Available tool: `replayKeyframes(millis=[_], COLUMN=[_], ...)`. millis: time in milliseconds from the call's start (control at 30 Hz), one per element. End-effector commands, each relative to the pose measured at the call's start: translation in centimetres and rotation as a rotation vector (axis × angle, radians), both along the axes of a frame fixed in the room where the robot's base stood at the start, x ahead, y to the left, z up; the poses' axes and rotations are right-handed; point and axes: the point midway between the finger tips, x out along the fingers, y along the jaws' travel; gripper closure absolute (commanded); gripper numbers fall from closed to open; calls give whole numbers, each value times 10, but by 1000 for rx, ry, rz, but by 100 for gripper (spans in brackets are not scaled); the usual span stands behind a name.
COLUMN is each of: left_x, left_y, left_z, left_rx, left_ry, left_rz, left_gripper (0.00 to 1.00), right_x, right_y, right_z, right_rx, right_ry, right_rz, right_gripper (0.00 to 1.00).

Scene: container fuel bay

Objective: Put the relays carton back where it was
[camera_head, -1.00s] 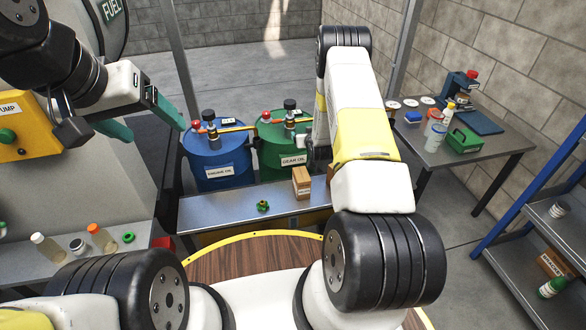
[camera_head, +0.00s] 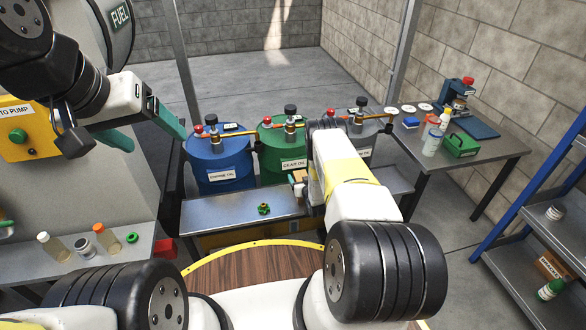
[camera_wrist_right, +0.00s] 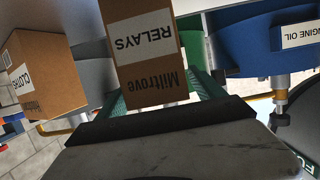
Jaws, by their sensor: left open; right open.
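The relays carton (camera_wrist_right: 150,45), brown with a white RELAYS label, shows in the right wrist view between the green fingers of my right gripper (camera_wrist_right: 160,92). The fingers are open, one on each side of it; I cannot tell whether they touch it. In the head view a small part of a brown carton (camera_head: 299,176) shows on the grey bench (camera_head: 232,217), largely hidden by my right gripper (camera_head: 300,190) and arm. My left gripper (camera_head: 157,140) is open and empty, raised at the left.
A cloths carton (camera_wrist_right: 45,75) stands close beside the relays carton. Blue (camera_head: 219,172), green (camera_head: 280,168) and grey (camera_head: 370,150) drums stand behind the bench. A small green-gold part (camera_head: 264,209) lies on the bench. A table (camera_head: 485,153) holding bottles is at the right.

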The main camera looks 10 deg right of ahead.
Motion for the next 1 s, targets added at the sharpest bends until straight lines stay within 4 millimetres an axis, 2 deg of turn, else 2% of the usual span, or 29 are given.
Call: replayKeyframes(millis=[133, 433, 800, 867, 1000], left_x=[0, 0, 0, 0, 0], left_y=[0, 0, 0, 0, 0], left_z=[0, 0, 0, 0, 0], left_rx=[0, 0, 0, 0, 0], left_ry=[0, 0, 0, 0, 0], left_rz=[0, 0, 0, 0, 0], left_gripper=[23, 23, 23, 23, 23], right_x=[15, 19, 19, 20, 20], right_y=[1, 1, 1, 1, 1], right_z=[-5, -6, -6, -5, -5], right_rx=[-1, 0, 0, 0, 0], right_ry=[-1, 1, 1, -1, -1], right_rz=[0, 0, 0, 0, 0], right_gripper=[22, 22, 94, 100, 100])
